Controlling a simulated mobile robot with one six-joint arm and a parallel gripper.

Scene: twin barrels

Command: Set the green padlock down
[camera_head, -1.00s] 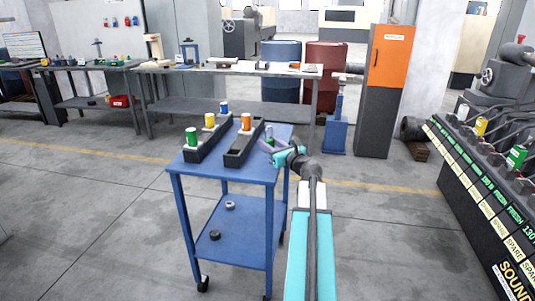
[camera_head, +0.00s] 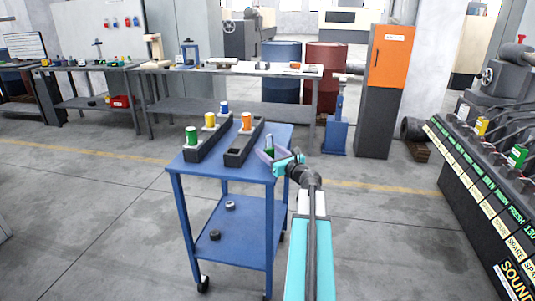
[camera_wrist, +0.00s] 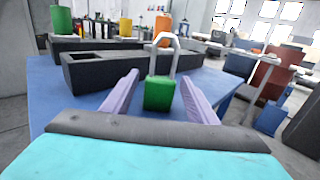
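The green padlock (camera_wrist: 159,94) stands upright on the blue cart top (camera_wrist: 90,104) in the wrist view, its pale shackle pointing up. My gripper (camera_wrist: 158,78) is open, with one purple finger on each side of the padlock and a gap visible on both sides. In the head view the padlock (camera_head: 269,149) is a small green patch between the fingers, at the right end of the cart top, partly hidden by my gripper.
Two black trays stand left of the padlock; the nearer tray (camera_head: 237,155) holds an orange cylinder (camera_head: 246,121), the other (camera_head: 199,151) green, yellow and blue ones. A lever panel (camera_head: 470,185) with yellow and green pieces is at the right. Floor around the cart is clear.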

